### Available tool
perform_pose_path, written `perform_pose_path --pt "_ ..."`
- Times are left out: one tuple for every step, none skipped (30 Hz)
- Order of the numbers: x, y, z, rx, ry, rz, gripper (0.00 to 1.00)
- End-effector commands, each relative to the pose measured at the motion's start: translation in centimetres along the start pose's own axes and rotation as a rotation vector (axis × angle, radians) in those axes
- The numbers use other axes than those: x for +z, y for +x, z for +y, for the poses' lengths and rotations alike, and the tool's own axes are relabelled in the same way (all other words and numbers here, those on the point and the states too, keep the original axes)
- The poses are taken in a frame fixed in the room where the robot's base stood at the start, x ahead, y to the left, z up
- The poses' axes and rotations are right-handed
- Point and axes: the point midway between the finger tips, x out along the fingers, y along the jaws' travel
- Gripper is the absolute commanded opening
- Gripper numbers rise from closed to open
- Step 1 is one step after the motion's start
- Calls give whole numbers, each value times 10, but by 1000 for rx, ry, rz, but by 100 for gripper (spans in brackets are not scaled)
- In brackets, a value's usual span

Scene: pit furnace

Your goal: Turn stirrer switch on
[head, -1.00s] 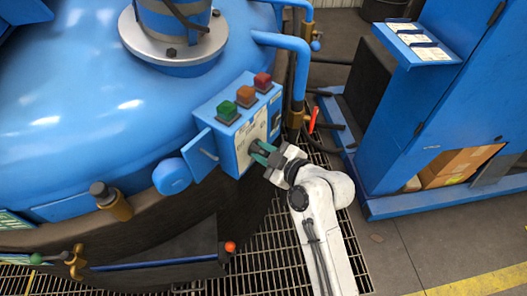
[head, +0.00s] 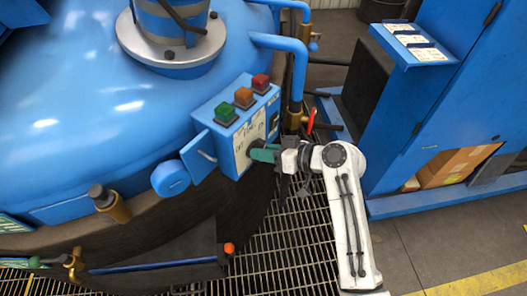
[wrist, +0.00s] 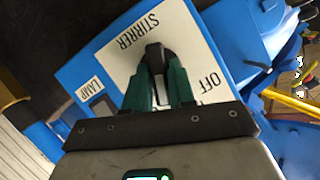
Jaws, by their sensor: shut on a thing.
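The stirrer switch is a black knob (wrist: 157,54) on a white plate (wrist: 124,52) marked STIRRER, with OFF printed to its right in the wrist view. My gripper (wrist: 160,68) has its green fingers closed on both sides of the knob. The knob's narrow end shows between the fingertips; the rest of it is hidden. In the head view my gripper (head: 262,153) reaches the front face of the blue control box (head: 206,117) from the right and hides the knob.
Green (head: 226,112), orange (head: 244,97) and red (head: 261,83) buttons top the box. A small LAMP plate (wrist: 90,89) lies beside the stirrer plate. A blue pipe (head: 299,65) and red-handled valve (head: 311,119) stand behind my arm. Grating floor lies below.

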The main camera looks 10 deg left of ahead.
Motion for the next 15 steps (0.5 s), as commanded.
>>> perform_pose_path --pt "1 0 2 -14 41 0 0" --pt "1 0 3 -23 64 0 0" --pt "1 0 3 -35 94 1 0" --pt "1 0 3 -45 116 0 0" --pt "1 0 3 -54 138 -1 0" --pt "1 0 4 -65 165 0 0" --pt "1 0 4 -73 184 0 0" --pt "1 0 4 -80 201 0 0" --pt "1 0 4 -90 224 0 0" --pt "1 0 4 -97 240 0 0" --pt "1 0 4 -103 255 -1 0" --pt "2 0 4 -110 273 0 0" --pt "1 0 4 -115 285 0 0" --pt "1 0 4 -120 297 1 0" --pt "2 0 5 -126 312 1 0"
